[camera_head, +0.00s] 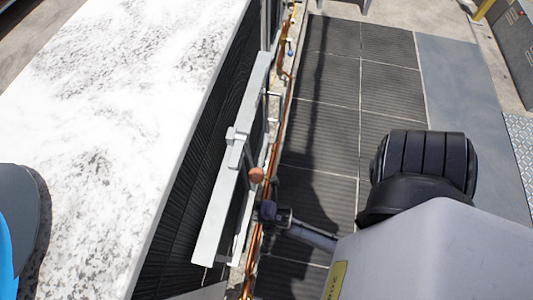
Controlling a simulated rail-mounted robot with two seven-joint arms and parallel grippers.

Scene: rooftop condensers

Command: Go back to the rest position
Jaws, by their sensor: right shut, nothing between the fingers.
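My right gripper (268,211) is small and dark in the lower middle of the head view, at the end of a grey wrist link. It is shut with nothing between its fingers. It appears next to the copper pipes (287,95) and the light metal rail along the condenser's side; I cannot tell whether it touches them. A round copper-coloured piece (256,175) shows just above it in the picture. My right arm's pale link and black joint fill the lower right. My left gripper is out of view.
A large condenser with a mottled white top (120,90) and dark finned side takes up the left. A light metal rail (222,205) runs along it. Dark grooved floor mats (330,90) lie clear to the right. A grey cabinet (512,50) stands at top right.

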